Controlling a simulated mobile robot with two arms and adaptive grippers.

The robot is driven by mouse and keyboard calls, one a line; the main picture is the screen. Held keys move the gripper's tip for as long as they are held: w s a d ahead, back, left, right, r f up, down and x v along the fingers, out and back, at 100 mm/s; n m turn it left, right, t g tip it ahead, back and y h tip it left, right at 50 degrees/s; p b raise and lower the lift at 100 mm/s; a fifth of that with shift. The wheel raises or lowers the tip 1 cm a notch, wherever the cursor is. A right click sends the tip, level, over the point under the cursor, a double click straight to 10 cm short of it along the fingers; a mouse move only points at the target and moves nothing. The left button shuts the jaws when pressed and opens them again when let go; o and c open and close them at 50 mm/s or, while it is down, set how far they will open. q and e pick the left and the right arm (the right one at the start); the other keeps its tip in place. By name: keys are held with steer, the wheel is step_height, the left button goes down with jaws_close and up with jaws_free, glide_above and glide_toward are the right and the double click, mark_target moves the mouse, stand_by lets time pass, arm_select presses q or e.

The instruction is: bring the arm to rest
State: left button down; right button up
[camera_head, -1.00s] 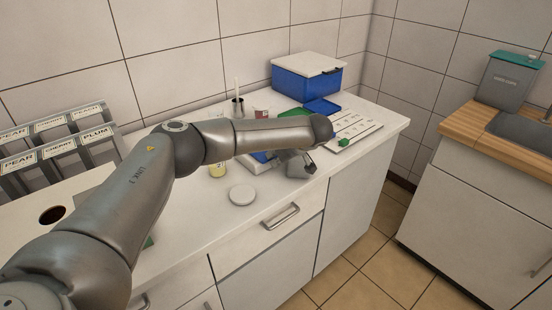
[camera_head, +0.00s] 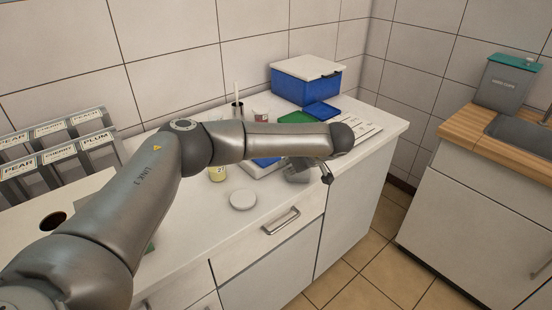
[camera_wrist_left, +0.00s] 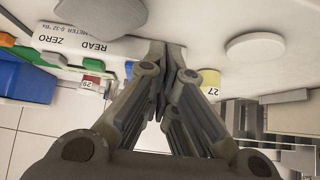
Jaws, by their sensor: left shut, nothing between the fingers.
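My left arm reaches across the white counter (camera_head: 190,228) from the left in the head view. My left gripper (camera_head: 326,177) hangs at the arm's far end, over the counter's front part. In the left wrist view, the fingers of the left gripper (camera_wrist_left: 163,52) are closed together with nothing between them. Beyond the fingertips lies a pale surface printed READ and ZERO (camera_wrist_left: 75,42). The fingertips look apart from the jar labelled 27 (camera_wrist_left: 210,82) beside them; exact clearance cannot be told. My right gripper is not in view.
A round white disc (camera_head: 243,200) and the yellow-labelled jar (camera_head: 217,174) stand near the arm. A blue box with a white lid (camera_head: 306,82) is at the back. A rack with fruit labels (camera_head: 60,150) stands left. Bare counter lies at the front; a sink unit (camera_head: 470,190) stands right.

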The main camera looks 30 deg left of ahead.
arm_select(q)
steer(key=shift+s+d+f, duration=0.25)
steer(key=shift+d, duration=0.4)
steer(key=shift+s+d+f, duration=0.2)
steer(key=shift+d+f, duration=0.05)
steer(key=shift+d, duration=0.35)
steer(key=shift+s+d+f+b, duration=0.1)
steer(key=shift+s+d+b, duration=0.15)
steer(key=shift+b, duration=0.05)
